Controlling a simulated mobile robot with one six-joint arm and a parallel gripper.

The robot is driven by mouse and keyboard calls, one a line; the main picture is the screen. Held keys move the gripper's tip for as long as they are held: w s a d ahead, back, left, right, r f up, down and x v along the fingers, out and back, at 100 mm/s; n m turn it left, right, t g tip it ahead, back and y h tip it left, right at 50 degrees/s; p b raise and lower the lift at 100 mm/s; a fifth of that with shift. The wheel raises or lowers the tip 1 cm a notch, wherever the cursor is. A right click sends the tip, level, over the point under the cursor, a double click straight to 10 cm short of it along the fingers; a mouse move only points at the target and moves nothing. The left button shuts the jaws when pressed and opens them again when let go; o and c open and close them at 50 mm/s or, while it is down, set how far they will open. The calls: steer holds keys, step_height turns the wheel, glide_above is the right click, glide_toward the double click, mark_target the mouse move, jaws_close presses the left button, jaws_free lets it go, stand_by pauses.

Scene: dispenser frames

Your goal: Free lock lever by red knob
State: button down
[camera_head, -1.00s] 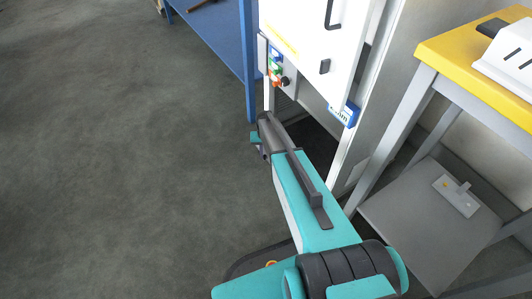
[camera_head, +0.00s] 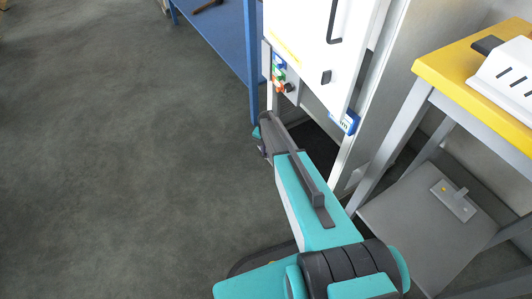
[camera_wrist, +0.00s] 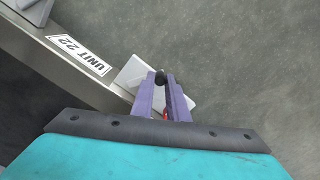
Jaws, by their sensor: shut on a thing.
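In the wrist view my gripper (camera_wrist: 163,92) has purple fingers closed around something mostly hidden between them. A small patch of red (camera_wrist: 167,114) shows between the fingers near their base and may be the red knob. A round black end (camera_wrist: 160,76) shows at the fingertips; I cannot tell whether it belongs to the lock lever. A pale plate (camera_wrist: 132,73) lies behind the fingers, beside the grey frame rail. In the head view my arm hides most of the gripper; only a little purple shows near the cabinet's lower left. The lever itself cannot be made out.
A label reading UNIT 22 (camera_wrist: 80,54) is on the rail. The white cabinet (camera_head: 310,45) carries a button panel (camera_head: 281,75) on its left side. A blue bench (camera_head: 222,38) stands behind, and a yellow-topped table (camera_head: 450,65) at right. The floor at left is clear.

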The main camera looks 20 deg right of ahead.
steer(key=c, duration=1.7)
jaws_free()
step_height(320, 180, up, 14)
steer(key=p, duration=0.2)
steer(key=shift+f+p, duration=0.1)
steer(key=shift+p, duration=0.2)
